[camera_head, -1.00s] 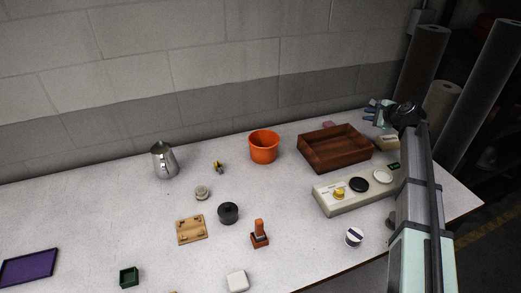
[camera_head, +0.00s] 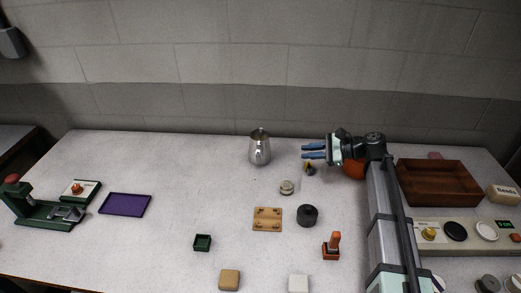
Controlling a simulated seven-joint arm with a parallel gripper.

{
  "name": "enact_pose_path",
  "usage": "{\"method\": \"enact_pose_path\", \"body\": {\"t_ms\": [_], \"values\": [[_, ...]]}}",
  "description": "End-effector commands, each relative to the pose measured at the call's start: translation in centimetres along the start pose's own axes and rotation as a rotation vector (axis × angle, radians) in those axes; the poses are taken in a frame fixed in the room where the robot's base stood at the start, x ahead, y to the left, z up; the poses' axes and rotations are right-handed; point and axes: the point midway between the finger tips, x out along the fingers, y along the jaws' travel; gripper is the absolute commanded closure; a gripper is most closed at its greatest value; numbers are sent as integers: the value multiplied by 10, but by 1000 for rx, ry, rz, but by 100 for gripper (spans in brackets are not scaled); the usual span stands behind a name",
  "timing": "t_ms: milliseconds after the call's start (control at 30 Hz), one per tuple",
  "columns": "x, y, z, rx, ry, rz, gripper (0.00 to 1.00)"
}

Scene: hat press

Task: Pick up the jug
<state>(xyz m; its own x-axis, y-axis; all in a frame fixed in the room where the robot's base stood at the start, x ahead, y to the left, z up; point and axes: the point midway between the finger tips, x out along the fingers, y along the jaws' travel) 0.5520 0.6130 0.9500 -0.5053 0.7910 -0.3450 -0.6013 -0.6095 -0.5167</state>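The jug (camera_head: 260,148) is a shiny metal pitcher. It stands upright on the white table near the back wall, around the middle of the head view. My gripper (camera_head: 314,151) is to the right of the jug, at about the same height in the picture, with its blue fingers pointing left toward it. The fingers are spread apart with a gap between them and nothing in it. They are clear of the jug.
My arm partly hides the orange bucket (camera_head: 353,170). A small black-and-yellow item (camera_head: 309,168) lies below my fingers. A round beige piece (camera_head: 287,188), a wooden plate (camera_head: 267,225) and a black knob (camera_head: 307,216) are in front. The table left of the jug is clear.

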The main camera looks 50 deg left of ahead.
Motion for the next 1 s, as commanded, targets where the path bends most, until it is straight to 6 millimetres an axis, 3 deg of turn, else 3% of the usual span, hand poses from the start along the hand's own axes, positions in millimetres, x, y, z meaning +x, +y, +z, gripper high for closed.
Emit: {"method": "enact_pose_path", "body": {"t_ms": [100,367,700,1000], "values": [[26,7,8,-21,-41,38,81],[55,11,14,-33,-63,56,81],[109,14,16,-32,-60,54,81],[124,15,17,-32,-59,53,81]]}}
